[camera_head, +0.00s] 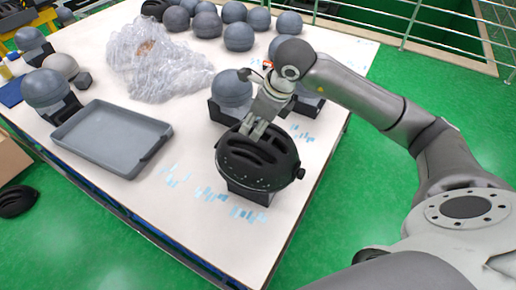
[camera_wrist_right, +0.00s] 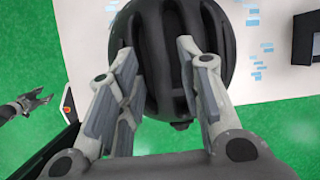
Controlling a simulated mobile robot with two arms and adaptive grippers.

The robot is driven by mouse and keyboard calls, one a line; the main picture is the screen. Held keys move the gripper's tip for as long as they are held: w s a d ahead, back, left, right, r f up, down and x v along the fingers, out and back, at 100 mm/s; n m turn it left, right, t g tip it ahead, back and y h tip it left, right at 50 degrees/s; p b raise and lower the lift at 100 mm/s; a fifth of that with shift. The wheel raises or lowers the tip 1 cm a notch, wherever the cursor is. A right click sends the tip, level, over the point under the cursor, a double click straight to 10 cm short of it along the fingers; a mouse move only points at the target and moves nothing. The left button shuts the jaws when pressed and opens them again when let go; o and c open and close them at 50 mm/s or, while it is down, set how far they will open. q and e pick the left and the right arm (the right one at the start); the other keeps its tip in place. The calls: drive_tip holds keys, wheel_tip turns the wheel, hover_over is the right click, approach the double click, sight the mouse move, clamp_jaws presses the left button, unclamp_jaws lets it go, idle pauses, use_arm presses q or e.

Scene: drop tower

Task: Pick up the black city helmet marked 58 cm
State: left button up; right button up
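A black vented helmet (camera_head: 258,160) sits on a dark stand near the table's front right edge in the head view. No 58 cm marking is readable on it. My right gripper (camera_head: 258,130) is over the helmet's top from behind. In the right wrist view the helmet (camera_wrist_right: 168,40) lies between the two spread fingers of the right gripper (camera_wrist_right: 160,85), which overlap its shell. I cannot tell whether the fingers touch it. A gripper that seems to be my left one (camera_wrist_right: 38,100) shows at the left of the wrist view, its fingers apart. It is not in the head view.
Grey head forms (camera_head: 231,88) stand behind the helmet, with several more at the back. A grey tray (camera_head: 112,130) and clear plastic wrap (camera_head: 155,60) are to the left. Another black helmet (camera_head: 16,201) is low at far left.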

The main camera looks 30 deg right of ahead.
drive_tip(key=p+x, duration=0.1)
drive_tip(key=x, duration=0.1)
drive_tip(key=s+p+x, duration=0.1)
drive_tip(key=x, duration=0.1)
drive_tip(key=shift+w+f, duration=0.15)
drive_tip(key=shift+f, duration=0.3)
drive_tip(key=shift+w+f, duration=0.15)
drive_tip(key=shift+f, duration=0.1)
clamp_jaws()
